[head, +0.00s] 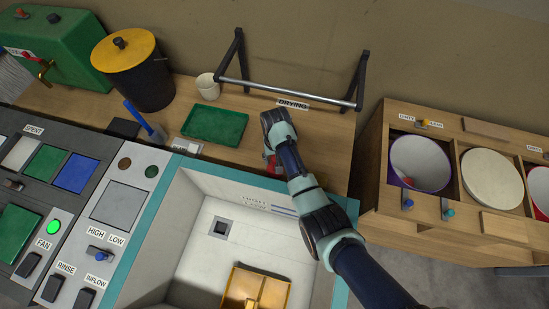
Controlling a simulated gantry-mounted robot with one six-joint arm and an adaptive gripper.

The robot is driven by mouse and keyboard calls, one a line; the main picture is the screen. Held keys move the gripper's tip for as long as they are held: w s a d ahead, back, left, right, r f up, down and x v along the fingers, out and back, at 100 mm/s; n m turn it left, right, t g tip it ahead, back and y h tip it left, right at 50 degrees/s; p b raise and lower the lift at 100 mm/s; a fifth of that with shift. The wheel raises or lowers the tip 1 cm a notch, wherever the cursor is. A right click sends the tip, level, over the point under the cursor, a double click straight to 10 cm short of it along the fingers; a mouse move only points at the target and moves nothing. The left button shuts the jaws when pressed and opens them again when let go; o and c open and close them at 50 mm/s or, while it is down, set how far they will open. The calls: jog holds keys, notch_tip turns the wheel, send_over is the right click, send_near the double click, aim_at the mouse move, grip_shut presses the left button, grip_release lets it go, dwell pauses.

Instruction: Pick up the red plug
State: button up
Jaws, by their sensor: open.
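A small red piece (270,164), which looks like the red plug, shows on the wooden bench just beside my wrist, beyond the basin's far rim. Most of it is hidden behind my arm, so I cannot tell its full shape. My gripper (275,145) is at the end of my arm, over the bench next to the red piece. Its fingers are mostly hidden by the wrist. It is open, and I see nothing held in it. I cannot tell whether it touches the red piece.
The white basin (197,227) has a square drain and a yellow box (243,289) inside. A green tray (236,124) lies left of my wrist. A metal drying bar (290,90) stands behind. Bowls sit in a wooden cabinet (435,226) at right. A control panel (118,205) is left.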

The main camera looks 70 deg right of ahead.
notch_tip(320, 180, down, 5)
jog(key=shift+r+b, duration=0.2)
jog(key=shift+b, duration=0.75)
jog(key=shift+d+r, duration=0.1)
grip_shut()
